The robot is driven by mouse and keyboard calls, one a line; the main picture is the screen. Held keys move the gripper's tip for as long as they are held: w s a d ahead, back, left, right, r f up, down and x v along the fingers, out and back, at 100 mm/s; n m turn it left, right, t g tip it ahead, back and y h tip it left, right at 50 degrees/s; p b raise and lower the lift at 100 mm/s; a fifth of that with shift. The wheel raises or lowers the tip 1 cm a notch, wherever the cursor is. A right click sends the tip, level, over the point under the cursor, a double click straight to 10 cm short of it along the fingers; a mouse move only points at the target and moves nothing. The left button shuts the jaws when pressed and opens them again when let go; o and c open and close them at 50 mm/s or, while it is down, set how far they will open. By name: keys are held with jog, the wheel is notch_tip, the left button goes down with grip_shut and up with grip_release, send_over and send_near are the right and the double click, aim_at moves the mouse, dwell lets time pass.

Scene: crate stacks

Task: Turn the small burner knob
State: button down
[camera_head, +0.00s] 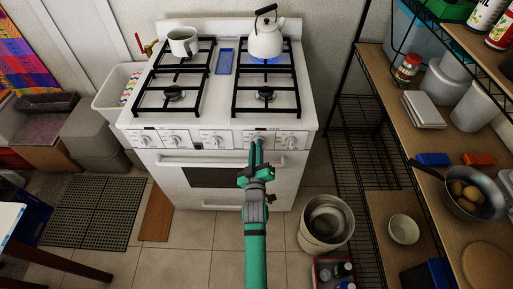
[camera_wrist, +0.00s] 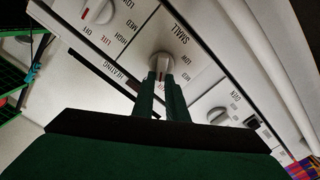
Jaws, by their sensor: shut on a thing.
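The white stove (camera_head: 222,162) stands ahead with a row of white knobs along its front panel. My gripper (camera_head: 257,146) reaches the panel right of the middle and hides most of one knob. In the wrist view the small burner knob (camera_wrist: 160,61) is white with a red mark, beside the printed word SMALL. My gripper's fingers (camera_wrist: 164,78) are shut on this knob, one on each side. Two neighbouring knobs, one at upper left (camera_wrist: 99,11) and one at lower right (camera_wrist: 217,115), stand clear of the fingers.
A white kettle (camera_head: 266,41) stands over a blue flame at the back right burner; a pot (camera_head: 183,41) sits back left. The oven handle (camera_head: 197,162) runs below the panel. A bucket (camera_head: 311,240) stands on the floor right, near shelves (camera_head: 372,68).

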dwell(0.3)
jog(key=c, duration=1.8)
grip_release()
jog(key=shift+o, duration=0.2)
jog(key=shift+s, duration=0.15)
jog(key=s, duration=1)
jog(key=shift+s, duration=0.25)
